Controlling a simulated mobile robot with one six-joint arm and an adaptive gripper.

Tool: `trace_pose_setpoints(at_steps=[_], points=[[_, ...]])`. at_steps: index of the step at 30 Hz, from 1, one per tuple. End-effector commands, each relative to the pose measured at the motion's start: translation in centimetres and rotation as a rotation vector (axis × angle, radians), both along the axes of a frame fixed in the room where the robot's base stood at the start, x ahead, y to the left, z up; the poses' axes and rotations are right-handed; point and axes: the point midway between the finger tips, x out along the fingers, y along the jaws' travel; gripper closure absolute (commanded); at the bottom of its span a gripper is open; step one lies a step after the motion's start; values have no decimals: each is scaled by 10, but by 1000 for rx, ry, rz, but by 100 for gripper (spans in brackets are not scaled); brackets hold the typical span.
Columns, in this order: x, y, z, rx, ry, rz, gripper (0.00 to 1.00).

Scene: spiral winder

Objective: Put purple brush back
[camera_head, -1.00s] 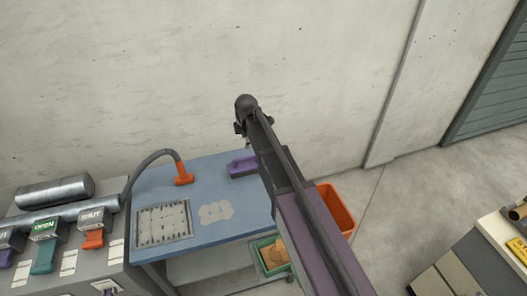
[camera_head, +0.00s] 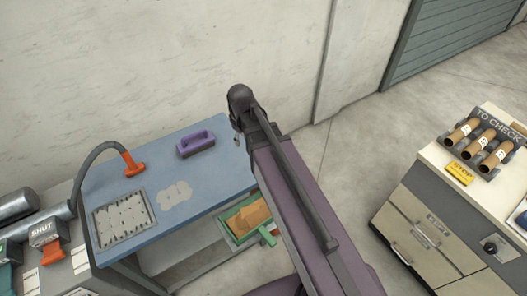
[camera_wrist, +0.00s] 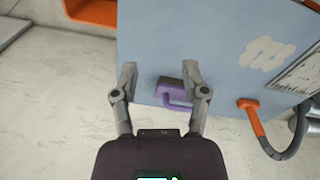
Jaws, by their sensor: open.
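The purple brush (camera_head: 196,144), a block with a loop handle, lies on the blue table (camera_head: 216,186) near its back edge by the wall. In the wrist view the brush (camera_wrist: 176,98) shows between and beyond the fingers, with the handle toward the camera's lower side and a dark strip along its far side. My gripper (camera_wrist: 159,74) is open and empty, with its fingers spread above the table's edge and apart from the brush. In the head view the arm's end is at the table's back right, and the fingers are mostly hidden.
On the table are a pale patch (camera_head: 174,193), a grey framed panel (camera_head: 123,219) and an orange hose nozzle (camera_head: 134,164). A green bin (camera_head: 233,235) with cardboard is below. An orange bin (camera_wrist: 92,11) shows in the wrist view. A cabinet (camera_head: 430,232) with cardboard tubes stands right.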

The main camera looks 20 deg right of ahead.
Motion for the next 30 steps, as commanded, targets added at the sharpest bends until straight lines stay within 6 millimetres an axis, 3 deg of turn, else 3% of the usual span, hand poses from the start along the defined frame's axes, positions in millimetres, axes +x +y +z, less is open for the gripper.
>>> trace_pose_setpoints(at_steps=[1,3,10,24,30], points=[[-19,-11,0,3,10,-87,42],[-36,-23,0,7,22,-211,42],[-73,-46,0,12,51,-498,42],[-80,-51,0,12,59,-575,42],[-80,-51,-14,12,59,-573,42]])
